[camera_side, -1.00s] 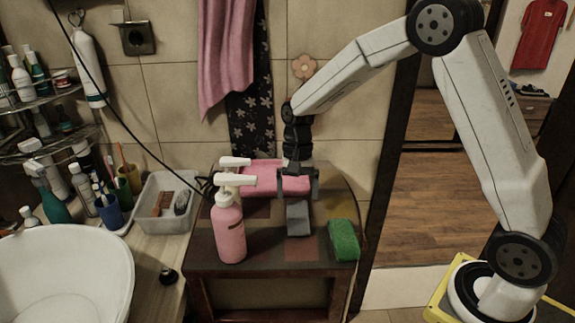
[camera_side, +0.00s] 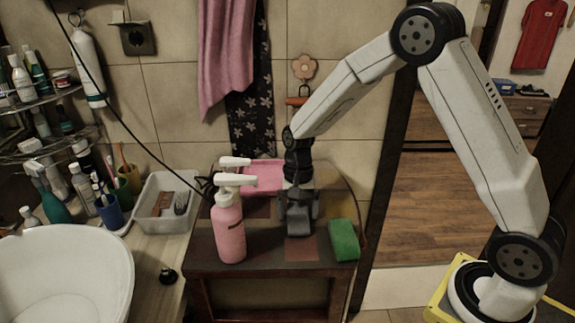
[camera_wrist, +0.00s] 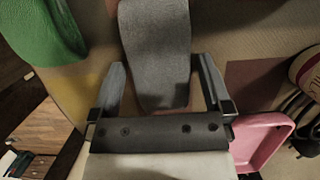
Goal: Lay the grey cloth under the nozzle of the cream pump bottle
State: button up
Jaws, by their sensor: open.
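The grey cloth (camera_side: 299,228) lies on the small dark table, partly hidden by my gripper (camera_side: 298,208). In the wrist view the cloth (camera_wrist: 155,40) is a long grey strip running between my open fingers (camera_wrist: 160,68), with one finger on each side. I cannot tell whether the fingers touch it. A pink pump bottle (camera_side: 229,232) with a white pump stands left of the gripper. A second white pump head (camera_side: 234,162) shows behind it; its bottle body is hidden, so I cannot confirm its colour.
A green sponge (camera_side: 344,240) lies right of the cloth, and it also shows in the wrist view (camera_wrist: 42,32). A pink item (camera_side: 263,178) lies at the table's back. A clear bin (camera_side: 165,222) and a white basin (camera_side: 65,275) are left. The table's front middle is clear.

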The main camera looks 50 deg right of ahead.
jog(key=c, duration=1.2)
jog(key=shift+r, duration=0.15)
jog(key=shift+r, duration=0.75)
jog(key=s+r, duration=0.3)
jog(key=s, duration=0.1)
jog(key=s+r, duration=0.4)
jog(key=s, duration=0.1)
jog(key=s+r, duration=0.4)
jog(key=s, duration=0.1)
jog(key=shift+d+r, duration=0.1)
jog(key=shift+d, duration=0.05)
